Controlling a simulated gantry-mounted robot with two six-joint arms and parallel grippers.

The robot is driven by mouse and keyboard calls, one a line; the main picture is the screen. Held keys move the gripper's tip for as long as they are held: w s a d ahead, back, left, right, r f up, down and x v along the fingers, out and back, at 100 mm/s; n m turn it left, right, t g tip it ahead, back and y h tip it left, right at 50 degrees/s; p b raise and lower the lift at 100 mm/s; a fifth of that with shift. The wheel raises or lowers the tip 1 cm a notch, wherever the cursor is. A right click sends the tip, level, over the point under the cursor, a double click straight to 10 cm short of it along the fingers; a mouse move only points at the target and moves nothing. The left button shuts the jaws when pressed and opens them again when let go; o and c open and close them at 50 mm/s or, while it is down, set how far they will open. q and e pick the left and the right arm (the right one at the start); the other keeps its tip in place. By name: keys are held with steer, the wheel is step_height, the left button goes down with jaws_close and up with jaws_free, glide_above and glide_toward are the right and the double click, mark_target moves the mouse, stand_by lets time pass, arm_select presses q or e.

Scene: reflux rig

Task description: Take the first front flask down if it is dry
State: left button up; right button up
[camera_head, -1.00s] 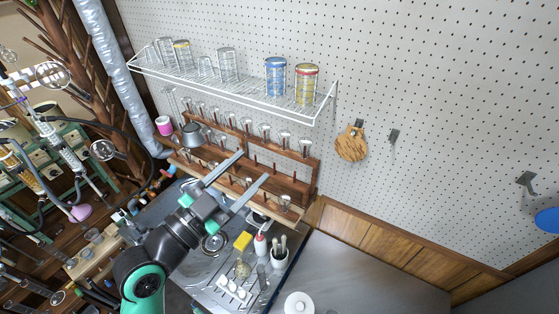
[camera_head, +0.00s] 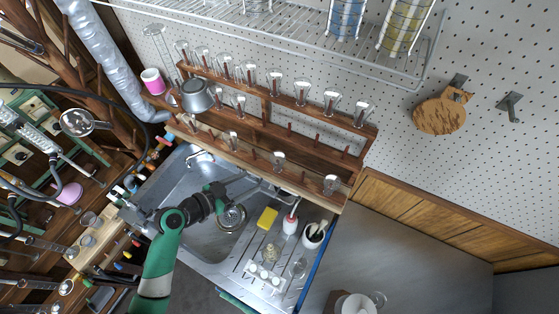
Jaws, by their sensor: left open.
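A wooden drying rack (camera_head: 318,150) with pegs hangs on the pegboard above the sink. Several clear flasks sit along its front row, among them one at the left (camera_head: 233,138), one in the middle (camera_head: 279,160) and one at the right end (camera_head: 330,184). Several more stand along the back row, such as this back flask (camera_head: 301,92). Whether any glass is wet or dry is too small to tell. My left gripper (camera_head: 278,189) is open and empty. Its thin grey fingers appear just below the rack's front edge, near the middle front flask. My right gripper is not in view.
A grey pot (camera_head: 197,95) is at the rack's left end. A wire shelf (camera_head: 290,38) overhangs. The right counter is mostly clear.

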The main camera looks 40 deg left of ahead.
mark_target(275, 169)
arm_select(q)
steer(key=x, duration=0.6)
steer(key=shift+w+a+r, duration=0.1)
steer(key=shift+w+a, duration=0.1)
steer(key=shift+w, duration=0.15)
steer(key=x, duration=0.5)
steer(key=shift+w+d+r, duration=0.15)
steer(key=shift+d, duration=0.15)
jaws_close()
